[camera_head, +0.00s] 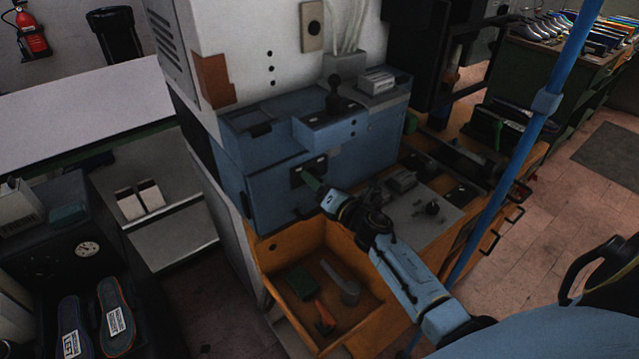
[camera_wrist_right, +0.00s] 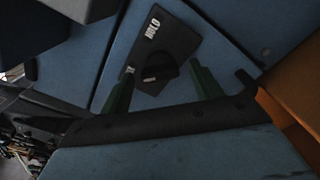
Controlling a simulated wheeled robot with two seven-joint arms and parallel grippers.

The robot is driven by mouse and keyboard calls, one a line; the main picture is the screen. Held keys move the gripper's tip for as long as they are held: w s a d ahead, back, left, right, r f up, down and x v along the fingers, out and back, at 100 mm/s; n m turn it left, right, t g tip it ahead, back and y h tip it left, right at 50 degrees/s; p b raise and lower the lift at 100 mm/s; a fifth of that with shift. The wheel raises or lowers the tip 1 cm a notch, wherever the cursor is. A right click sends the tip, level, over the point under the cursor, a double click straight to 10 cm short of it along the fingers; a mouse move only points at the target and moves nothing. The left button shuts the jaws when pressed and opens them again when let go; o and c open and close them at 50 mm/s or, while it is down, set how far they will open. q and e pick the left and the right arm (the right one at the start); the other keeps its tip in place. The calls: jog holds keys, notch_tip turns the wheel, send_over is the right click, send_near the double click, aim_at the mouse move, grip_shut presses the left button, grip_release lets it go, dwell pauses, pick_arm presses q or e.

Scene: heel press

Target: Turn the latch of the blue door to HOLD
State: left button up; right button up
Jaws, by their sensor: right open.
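The blue door (camera_head: 272,198) is on the front of the blue machine, above an open wooden drawer. Its latch plate (camera_head: 308,170) is black. In the wrist view the plate (camera_wrist_right: 172,38) carries a white HOLD label and a second label partly hidden by a finger. The dark round latch knob (camera_wrist_right: 158,70) sits on it; its exact turn is hard to read, and it appears away from HOLD. My right gripper (camera_head: 314,184) is at the plate. Its green fingers (camera_wrist_right: 162,72) stand open on either side of the knob, with no clear contact. My left gripper is out of view.
The open drawer (camera_head: 268,262) below the door holds a green block (camera_head: 300,282), an orange-handled tool (camera_head: 325,314) and a grey piece. A blue post (camera_head: 497,200) stands right of my arm.

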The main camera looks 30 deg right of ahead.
jog(key=c, duration=1)
jog(key=shift+m, duration=0.5)
jog(key=shift+r+m+p, duration=0.15)
jog(key=shift+m+p, duration=1.65)
jog(key=shift+m, duration=6.9)
